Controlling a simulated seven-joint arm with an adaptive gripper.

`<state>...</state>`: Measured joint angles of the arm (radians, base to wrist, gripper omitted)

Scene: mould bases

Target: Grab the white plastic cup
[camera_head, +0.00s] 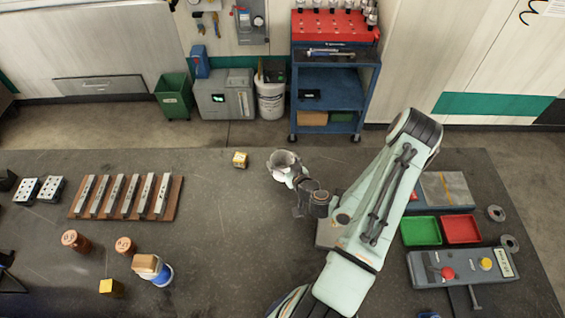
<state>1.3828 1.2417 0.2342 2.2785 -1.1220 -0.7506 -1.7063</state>
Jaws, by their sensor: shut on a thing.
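The white plastic cup (283,160) is near the far edge of the dark table, at the middle of the picture. Its open top faces up and it looks slightly tilted. My gripper (297,179) is at the cup's right, near side and is shut on it. The fingertips are small and partly hidden by the cup and the wrist. I cannot tell whether the cup touches the table.
A wooden board (174,200) with metal bars, brown pots (75,240) and a blue-white container (162,276) are further left. Green (421,231) and red (461,229) trays and a control box (462,266) lie right.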

